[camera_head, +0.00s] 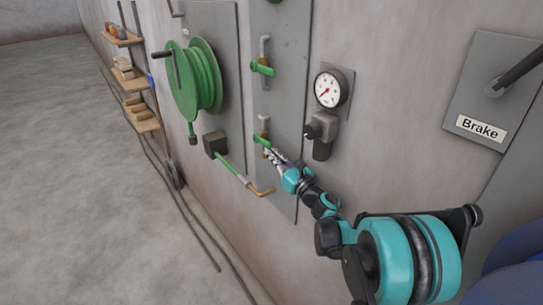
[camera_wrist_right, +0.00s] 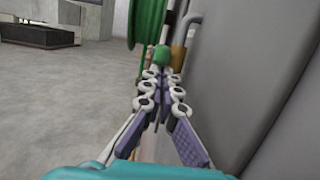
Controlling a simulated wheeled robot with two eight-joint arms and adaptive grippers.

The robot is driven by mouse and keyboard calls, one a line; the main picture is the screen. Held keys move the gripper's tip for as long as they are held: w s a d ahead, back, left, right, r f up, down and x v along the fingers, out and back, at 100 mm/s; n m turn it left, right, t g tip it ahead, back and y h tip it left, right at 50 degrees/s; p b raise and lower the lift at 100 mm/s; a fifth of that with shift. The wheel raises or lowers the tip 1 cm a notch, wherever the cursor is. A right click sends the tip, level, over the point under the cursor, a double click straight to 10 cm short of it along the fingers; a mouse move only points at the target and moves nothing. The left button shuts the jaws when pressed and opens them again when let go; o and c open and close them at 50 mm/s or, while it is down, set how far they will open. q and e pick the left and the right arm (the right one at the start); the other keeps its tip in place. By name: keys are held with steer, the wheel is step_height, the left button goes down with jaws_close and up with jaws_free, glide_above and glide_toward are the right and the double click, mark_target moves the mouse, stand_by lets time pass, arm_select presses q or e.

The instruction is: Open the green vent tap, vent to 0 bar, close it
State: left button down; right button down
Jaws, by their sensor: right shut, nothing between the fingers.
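Two green-handled taps sit one above the other on a tall grey panel in the head view: an upper tap (camera_head: 263,69) and a lower tap (camera_head: 262,140). I cannot read a label telling which is the vent tap. My right gripper (camera_head: 270,154) is shut and empty, its fingertips close to the lower tap's handle. In the right wrist view a green handle end (camera_wrist_right: 161,56) shows just beyond the shut fingertips (camera_wrist_right: 160,74); I cannot tell if they touch. A round white pressure gauge (camera_head: 327,89) with a red needle hangs to the right; its reading is too small to tell. My left gripper is out of view.
A green hose reel (camera_head: 194,80) is on the wall at the left. A hose with a brass end (camera_head: 262,191) sticks out below the lower tap. A grey regulator (camera_head: 322,130) sits under the gauge. A "Brake" panel (camera_head: 487,90) is at the right.

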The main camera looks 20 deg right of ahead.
mark_target(271, 144)
steer(key=shift+r, duration=0.15)
steer(key=shift+s+r+p, duration=0.1)
steer(key=shift+r+p, duration=1.05)
steer(key=shift+r, duration=0.4)
steer(key=shift+w+a+r+p, duration=0.1)
steer(key=shift+w+r+p, duration=0.15)
steer(key=shift+r+p, duration=0.3)
steer(key=shift+w+a+r+p, duration=0.1)
steer(key=shift+w+r+p, duration=0.15)
steer(key=shift+r, duration=0.5)
